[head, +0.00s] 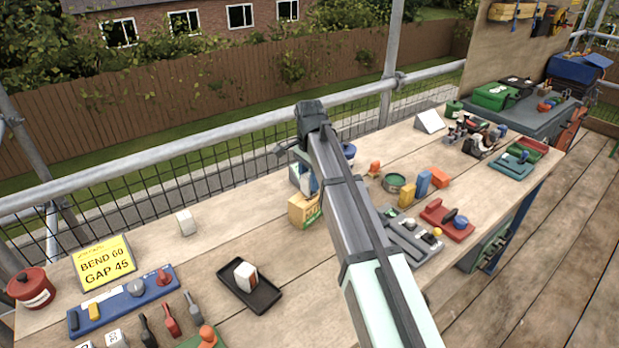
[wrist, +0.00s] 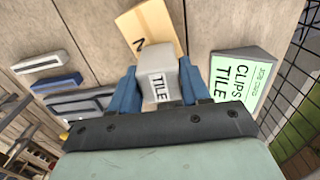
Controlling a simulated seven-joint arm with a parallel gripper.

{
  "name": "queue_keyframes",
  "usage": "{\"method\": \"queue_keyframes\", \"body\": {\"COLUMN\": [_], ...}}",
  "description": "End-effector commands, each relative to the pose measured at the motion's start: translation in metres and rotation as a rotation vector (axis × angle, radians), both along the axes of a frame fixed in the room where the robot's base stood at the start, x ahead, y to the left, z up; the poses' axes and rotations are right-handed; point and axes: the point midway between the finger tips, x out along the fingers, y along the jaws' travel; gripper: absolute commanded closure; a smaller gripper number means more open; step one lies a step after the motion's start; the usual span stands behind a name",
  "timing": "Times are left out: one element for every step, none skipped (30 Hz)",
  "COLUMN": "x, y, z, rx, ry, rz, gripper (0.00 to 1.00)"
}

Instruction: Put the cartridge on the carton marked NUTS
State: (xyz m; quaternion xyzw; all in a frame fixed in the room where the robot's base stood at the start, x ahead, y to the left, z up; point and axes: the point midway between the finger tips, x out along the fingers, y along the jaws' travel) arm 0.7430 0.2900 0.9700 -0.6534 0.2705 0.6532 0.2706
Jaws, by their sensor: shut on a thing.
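In the head view the carton (head: 300,212) stands on the bench, partly behind my arm. The held block (head: 305,184) shows just above it, partly hidden. I cannot tell whether block and carton touch.
A green label reading CLIPS TILE (wrist: 243,85) is right of the gripper in the wrist view. A white block (head: 185,222) stands on the bench, and another (head: 245,276) lies in a black tray (head: 262,301). Several tools and coloured parts fill the right side. The scaffold rail (head: 160,155) runs behind.

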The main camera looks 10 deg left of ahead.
Motion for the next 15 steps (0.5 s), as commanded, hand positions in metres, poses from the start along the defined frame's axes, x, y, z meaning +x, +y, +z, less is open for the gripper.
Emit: {"method": "queue_keyframes", "body": {"x": [-0.0001, -0.0001, 0.0000, 0.0001, 0.0001, 0.0000, 0.0000, 0.0000, 0.0000, 0.0000, 0.0000, 0.0000, 0.0000, 0.0000, 0.0000], "y": [-0.0001, -0.0001, 0.0000, 0.0001, 0.0001, 0.0000, 0.0000, 0.0000, 0.0000, 0.0000, 0.0000, 0.0000, 0.0000, 0.0000, 0.0000], "z": [-0.0014, -0.0022, -0.0021, -0.0020, -0.0019, -0.0019, -0.0019, -0.0019, -0.0019, -0.0019, -0.0019, -0.0019, -0.0019, -0.0018, -0.0018], "rx": [0.000, 0.000, 0.000, 0.000, 0.000, 0.000, 0.000, 0.000, 0.000, 0.000, 0.000, 0.000, 0.000, 0.000, 0.000], "ry": [0.000, 0.000, 0.000, 0.000, 0.000, 0.000, 0.000, 0.000, 0.000, 0.000, 0.000, 0.000, 0.000, 0.000, 0.000], "rz": [0.000, 0.000, 0.000, 0.000, 0.000, 0.000, 0.000, 0.000, 0.000, 0.000, 0.000, 0.000, 0.000, 0.000, 0.000], "gripper": [0.84, 0.84, 0.51, 0.48, 0.45, 0.41, 0.38, 0.35, 0.31, 0.29, 0.28, 0.28, 0.28, 0.28, 0.28]}}
